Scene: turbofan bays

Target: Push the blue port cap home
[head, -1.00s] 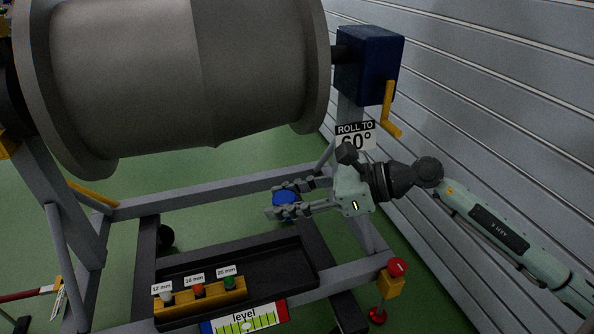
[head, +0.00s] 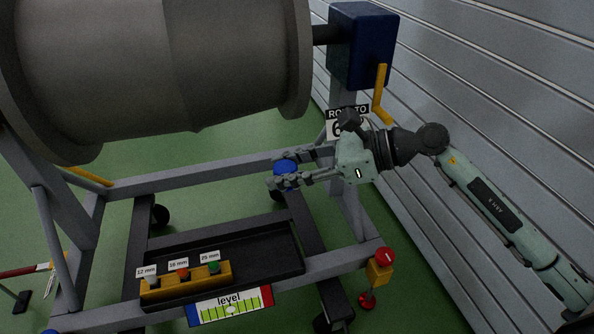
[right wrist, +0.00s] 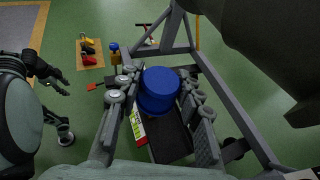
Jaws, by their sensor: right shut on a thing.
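The blue port cap (head: 286,176) is held between the fingertips of my right gripper (head: 284,177), above the stand's lower frame and clear of the engine. In the right wrist view the cap (right wrist: 160,90) is a blue round plug between the two fingers of the right gripper (right wrist: 158,88). The big grey engine casing (head: 165,65) lies across the stand; no open port shows on the side I see. My left gripper (right wrist: 50,78) shows at the left edge of the right wrist view, empty, its fingers apart.
A black tray (head: 265,243) lies on the stand frame, with a yellow block (head: 190,284) of labelled plugs. A level gauge (head: 230,305), a red button (head: 385,257) and a blue gearbox (head: 362,45) with yellow crank are near. A slatted wall (head: 480,120) bounds the right.

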